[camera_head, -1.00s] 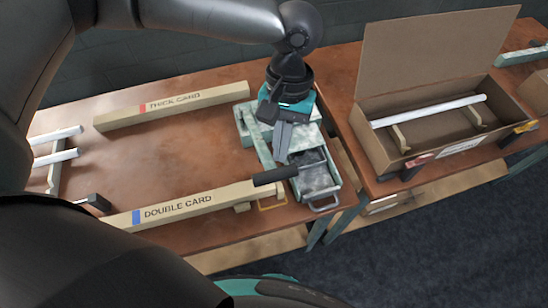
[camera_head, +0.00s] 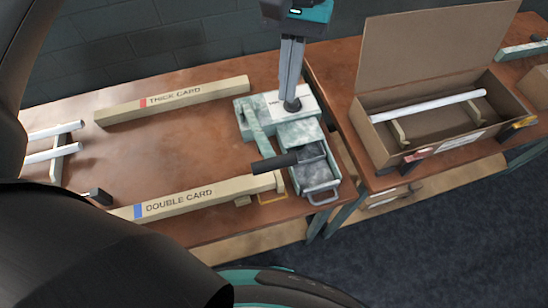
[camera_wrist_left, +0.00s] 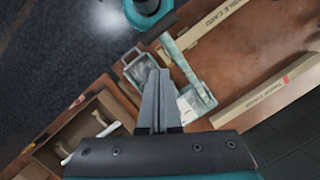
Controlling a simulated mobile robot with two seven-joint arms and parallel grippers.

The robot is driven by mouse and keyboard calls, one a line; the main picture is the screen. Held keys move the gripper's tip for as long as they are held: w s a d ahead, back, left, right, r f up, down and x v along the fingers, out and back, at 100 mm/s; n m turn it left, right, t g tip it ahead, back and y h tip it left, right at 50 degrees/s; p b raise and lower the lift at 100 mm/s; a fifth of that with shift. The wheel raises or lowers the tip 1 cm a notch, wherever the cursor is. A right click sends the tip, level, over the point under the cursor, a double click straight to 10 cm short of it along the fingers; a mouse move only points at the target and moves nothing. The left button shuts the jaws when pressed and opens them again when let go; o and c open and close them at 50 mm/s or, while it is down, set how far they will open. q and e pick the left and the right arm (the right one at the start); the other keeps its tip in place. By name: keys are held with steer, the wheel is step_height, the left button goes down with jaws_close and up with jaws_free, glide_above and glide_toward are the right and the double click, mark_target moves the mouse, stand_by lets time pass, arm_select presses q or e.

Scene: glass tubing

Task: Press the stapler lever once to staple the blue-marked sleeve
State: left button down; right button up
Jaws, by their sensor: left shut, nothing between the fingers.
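The stapler is a pale green marbled machine (camera_head: 302,132) at the right end of the near-left table. Its lever (camera_head: 256,128) ends in a black handle (camera_head: 275,162), held above the sleeve's right end. The blue-marked sleeve (camera_head: 190,203), lettered DOUBLE CARD, lies along the front edge with its right end at the stapler. My left gripper (camera_head: 292,100) is shut and empty, pointing down over the stapler's rear part, apart from the handle. In the left wrist view its fingers (camera_wrist_left: 159,80) overlap the stapler's open tray (camera_wrist_left: 139,70).
A red-marked THICK CARD sleeve (camera_head: 175,100) lies at the back. White tubes (camera_head: 52,155) rest on a rack at left. An open carton (camera_head: 378,150) with a white tube stands on the right table. The table's middle is clear.

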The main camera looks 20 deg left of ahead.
arm_select(q)
steer(key=shift+v, duration=1.4)
steer(key=shift+s+f, duration=0.1)
